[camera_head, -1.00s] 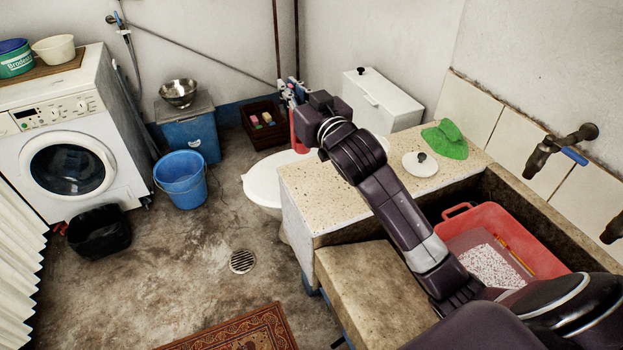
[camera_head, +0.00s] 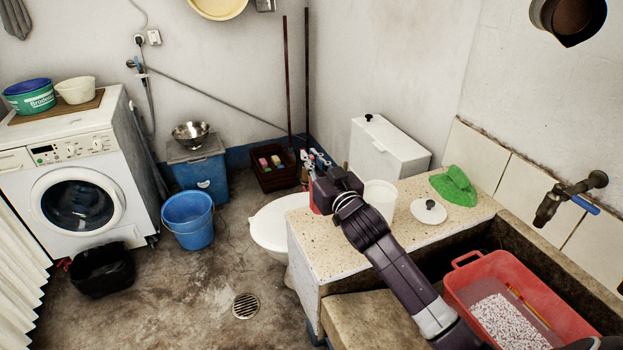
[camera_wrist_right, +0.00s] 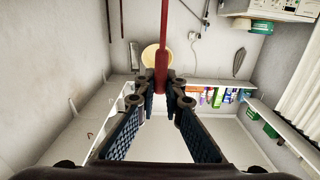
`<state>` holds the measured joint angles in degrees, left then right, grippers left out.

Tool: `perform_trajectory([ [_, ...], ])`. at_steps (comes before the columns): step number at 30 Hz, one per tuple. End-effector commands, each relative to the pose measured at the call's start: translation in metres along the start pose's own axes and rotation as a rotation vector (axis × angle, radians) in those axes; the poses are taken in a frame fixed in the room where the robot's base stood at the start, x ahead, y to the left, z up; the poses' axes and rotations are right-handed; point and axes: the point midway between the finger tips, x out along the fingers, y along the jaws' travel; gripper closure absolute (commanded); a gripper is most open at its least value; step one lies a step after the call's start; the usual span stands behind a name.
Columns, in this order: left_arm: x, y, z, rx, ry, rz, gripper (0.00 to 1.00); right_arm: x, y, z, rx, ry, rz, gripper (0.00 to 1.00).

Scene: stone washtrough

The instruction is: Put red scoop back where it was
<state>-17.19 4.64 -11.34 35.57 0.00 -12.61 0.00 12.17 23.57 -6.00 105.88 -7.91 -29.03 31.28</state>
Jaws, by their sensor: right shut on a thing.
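My right gripper (camera_head: 318,172) hangs in the air near the far left corner of the stone counter (camera_head: 325,243). It is shut on the red scoop (camera_head: 315,202), of which only a small red part shows beside the gripper in the head view. In the right wrist view the scoop's red handle (camera_wrist_right: 161,45) rises from between the fingers (camera_wrist_right: 161,88). The scoop's end is not clearly visible. A white tub (camera_head: 380,200) stands on the counter just right of the gripper, with a white lid (camera_head: 429,211) beside it. My left gripper is out of view.
A red basin (camera_head: 463,281) holding white granules sits in the trough at the right. A green cloth (camera_head: 454,185) lies on the counter's back edge. A white toilet (camera_head: 277,225) stands left of the counter. A tap (camera_head: 560,205) projects over the trough.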

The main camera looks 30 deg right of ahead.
Motion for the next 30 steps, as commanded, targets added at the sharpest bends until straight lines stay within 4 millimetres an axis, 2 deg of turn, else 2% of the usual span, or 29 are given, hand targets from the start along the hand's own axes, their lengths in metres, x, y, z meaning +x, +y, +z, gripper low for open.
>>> perform_trajectory([
  [5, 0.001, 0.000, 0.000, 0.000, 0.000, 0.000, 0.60, 0.000, 0.000, 0.016, 0.001, 0.002, 0.001, 1.00],
  [13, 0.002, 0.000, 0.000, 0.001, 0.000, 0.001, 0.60, 0.000, 0.000, 0.053, 0.001, 0.000, 0.000, 1.00],
  [27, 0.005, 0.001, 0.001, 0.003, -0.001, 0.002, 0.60, 0.001, 0.000, 0.062, 0.000, 0.002, 0.000, 1.00],
  [28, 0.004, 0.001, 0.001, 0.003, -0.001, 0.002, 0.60, 0.001, 0.000, 0.061, 0.000, 0.001, 0.000, 0.88],
  [30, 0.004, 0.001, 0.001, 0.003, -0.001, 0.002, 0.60, 0.000, 0.000, 0.061, 0.000, 0.001, 0.000, 0.80],
])
